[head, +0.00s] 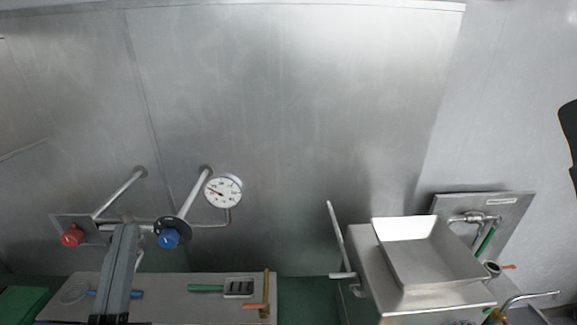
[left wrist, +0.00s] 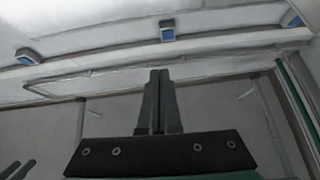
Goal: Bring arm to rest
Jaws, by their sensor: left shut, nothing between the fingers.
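My left gripper (head: 126,228) stands at the lower left of the head view, its grey fingers pointing up. It is shut and empty. In the left wrist view its two fingers (left wrist: 159,73) lie side by side, with nothing held and open space beyond the tips. In the head view, the fingers overlap the area between the red knob (head: 73,236) and the blue knob (head: 169,238). I cannot tell whether they touch anything there. My right gripper is not in view; a dark shape cuts in at the right edge of the head view.
A steel grinder with a square hopper (head: 432,252) stands at the lower right. A round gauge (head: 223,190) and pipes stick out from the metal wall (head: 300,110). The upper wall area is clear.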

